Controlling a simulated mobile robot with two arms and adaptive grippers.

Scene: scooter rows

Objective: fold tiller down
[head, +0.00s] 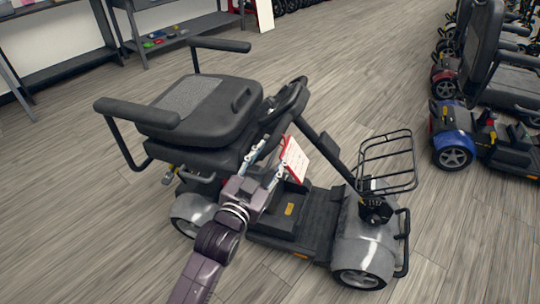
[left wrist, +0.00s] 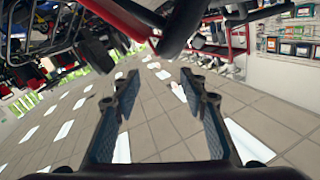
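The grey and black scooter (head: 365,250) stands in the middle of the head view, with its seat (head: 195,108) to the left and a wire basket (head: 388,165) at the front. Its tiller (head: 325,150) slants up and back from the front to the handlebar (head: 290,97) beside the seat. A red and white tag (head: 295,160) shows near it. My left gripper (head: 273,156) is by the seat and tiller, below the handlebar. In the left wrist view my left gripper (left wrist: 160,75) is open, with nothing between its fingers. Dark and red bars cross above the fingertips. My right gripper is not in view.
Another scooter with a blue body (head: 453,138) stands at the right, with more scooters behind it. A shelf (head: 185,28) with small coloured items is at the back left. The wood-look floor (head: 350,90) is clear around the grey scooter.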

